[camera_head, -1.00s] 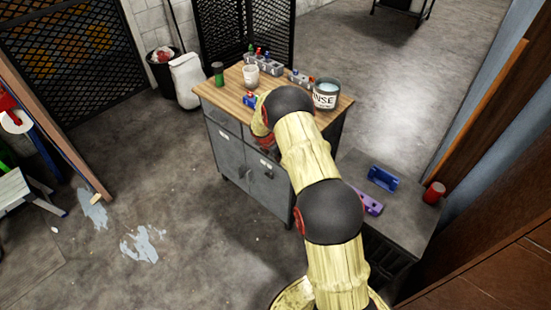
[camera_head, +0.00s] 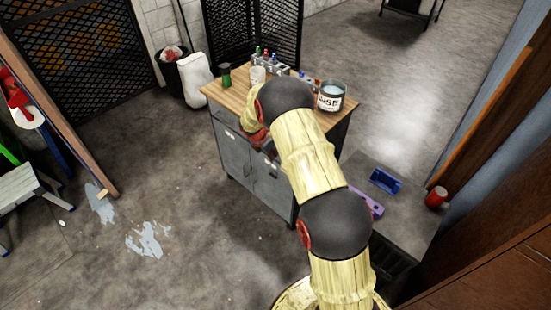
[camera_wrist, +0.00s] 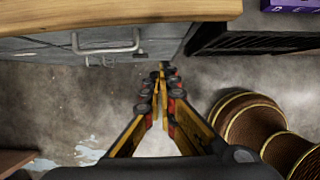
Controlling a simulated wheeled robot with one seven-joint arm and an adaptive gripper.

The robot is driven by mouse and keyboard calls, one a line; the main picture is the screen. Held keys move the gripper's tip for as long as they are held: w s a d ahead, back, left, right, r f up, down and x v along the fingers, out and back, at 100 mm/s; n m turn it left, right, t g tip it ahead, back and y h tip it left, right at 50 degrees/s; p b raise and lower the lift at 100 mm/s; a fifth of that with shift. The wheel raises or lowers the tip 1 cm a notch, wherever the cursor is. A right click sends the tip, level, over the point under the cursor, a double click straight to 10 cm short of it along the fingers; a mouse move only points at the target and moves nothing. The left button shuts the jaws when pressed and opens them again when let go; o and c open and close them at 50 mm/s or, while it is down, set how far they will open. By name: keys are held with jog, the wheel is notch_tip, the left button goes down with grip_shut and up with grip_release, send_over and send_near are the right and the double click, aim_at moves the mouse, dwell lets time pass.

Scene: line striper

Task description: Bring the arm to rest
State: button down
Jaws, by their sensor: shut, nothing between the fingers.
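My arm reaches up from the bottom of the head view toward the wooden-topped cabinet (camera_head: 250,165), and its bend hides part of the cabinet's top and front. In the wrist view my gripper (camera_wrist: 162,72) is shut and empty. Its fingertips meet over the grey concrete floor, just in front of the cabinet's drawer face, with a metal handle (camera_wrist: 105,48) to their left. The wooden top's edge (camera_wrist: 120,12) runs along the top of that view.
The cabinet top holds a green can (camera_head: 226,75), a white cup (camera_head: 258,75), a rack of colored bottles (camera_head: 270,62) and a rinse bucket (camera_head: 331,96). A low grey table (camera_head: 405,215) on the right holds a blue holder (camera_head: 385,180) and red can (camera_head: 436,197).

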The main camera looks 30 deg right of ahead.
jog(key=shift+v, duration=1)
jog(key=s+a+r+m+g+y, duration=0.1)
jog(key=s+a+m, duration=0.1)
jog(key=s+m, duration=0.4)
jog(key=s+a+r+m+g, duration=0.2)
jog(key=s+m, duration=0.3)
jog(key=s, duration=0.1)
jog(key=s+a+r+m+t+y, duration=0.1)
jog(key=s+a+r+m+t, duration=0.2)
jog(key=s+r, duration=1)
jog(key=s+a+r+m+t+y, duration=0.2)
jog(key=s+a+r+m+t, duration=0.2)
jog(key=s+a+r+m, duration=0.3)
jog(key=s+a+r, duration=0.2)
jog(key=s+r, duration=0.1)
jog(key=r, duration=0.3)
jog(key=s+a+r, duration=0.3)
jog(key=s+r, duration=0.1)
jog(key=r, duration=0.2)
jog(key=shift+r+m, duration=0.2)
jog(key=shift+m, duration=0.1)
